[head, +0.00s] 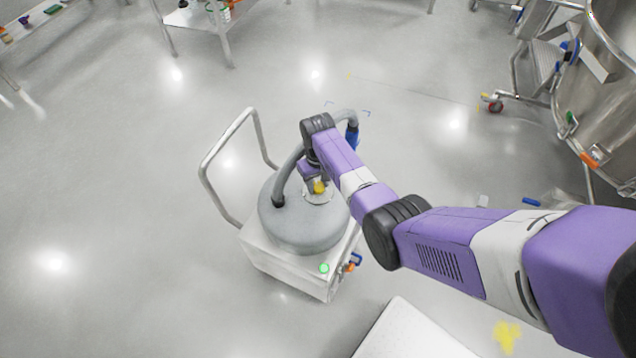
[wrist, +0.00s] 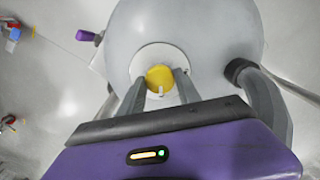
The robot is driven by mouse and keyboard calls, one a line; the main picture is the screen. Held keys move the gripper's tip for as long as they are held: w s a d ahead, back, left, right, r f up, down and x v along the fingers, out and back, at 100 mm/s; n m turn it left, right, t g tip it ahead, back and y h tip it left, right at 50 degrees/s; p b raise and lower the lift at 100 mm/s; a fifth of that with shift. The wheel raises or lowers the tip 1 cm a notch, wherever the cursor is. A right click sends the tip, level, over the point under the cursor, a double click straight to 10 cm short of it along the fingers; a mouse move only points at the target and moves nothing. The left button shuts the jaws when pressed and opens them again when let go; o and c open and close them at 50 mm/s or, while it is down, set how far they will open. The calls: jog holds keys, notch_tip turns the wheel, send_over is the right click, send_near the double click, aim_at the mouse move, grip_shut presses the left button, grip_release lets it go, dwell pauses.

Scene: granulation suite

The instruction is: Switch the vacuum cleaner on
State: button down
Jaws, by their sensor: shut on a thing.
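The vacuum cleaner (head: 305,240) has a grey dome on a pale square base with a push handle (head: 225,142) at its left. A yellow knob (head: 319,187) sits on a white round plate on top of the dome. In the wrist view the knob (wrist: 159,77) shows a short white mark on its near side. My gripper (wrist: 160,84) is shut on the knob, one finger at each side. The head view shows my gripper (head: 313,178) coming down from above, partly hiding the plate. A green round light (head: 324,268) shows on the base's front corner.
A grey hose (head: 287,170) rises from the dome close beside my gripper; it also shows in the wrist view (wrist: 268,100). A steel vessel (head: 605,105) on a wheeled frame stands at right. A white surface (head: 412,335) lies at the bottom. Floor to the left is clear.

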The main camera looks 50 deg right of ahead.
aim_at(318, 186)
jog(key=c, duration=0.9)
grip_release()
jog(key=shift+o, duration=0.2)
jog(key=shift+r+p, duration=0.35)
jog(key=shift+r, duration=3.55)
